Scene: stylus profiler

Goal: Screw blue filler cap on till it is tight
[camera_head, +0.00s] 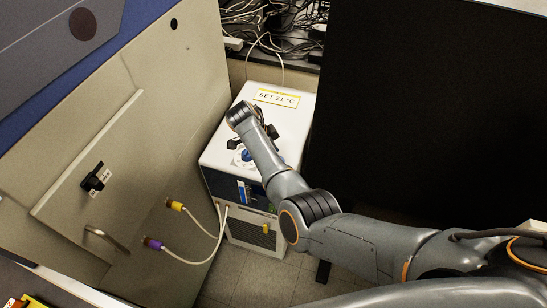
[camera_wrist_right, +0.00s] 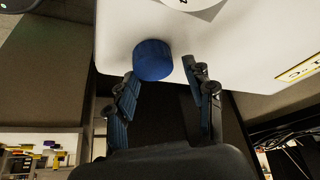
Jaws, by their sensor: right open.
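The blue filler cap (camera_head: 247,155) is on the top of a white-topped chiller unit (camera_head: 290,125), near its front edge. The right wrist view shows the cap (camera_wrist_right: 153,60) as a short ribbed cylinder. My right gripper (camera_head: 253,138) is over the unit's top, by the cap. In the right wrist view the open fingers (camera_wrist_right: 160,74) stand on either side of the cap's near part, with a clear gap on the right and a very small one on the left. I cannot tell whether the left finger touches it. The thread is hidden. My left gripper is out of view.
A yellow-edged label (camera_head: 277,97) reading "SET 21 °C" is on the unit's top. White hoses with yellow (camera_head: 175,205) and purple (camera_head: 152,243) ends run beside its front. A large beige cabinet (camera_head: 140,130) stands left, a black panel (camera_head: 420,110) right. Cables (camera_head: 270,25) lie behind.

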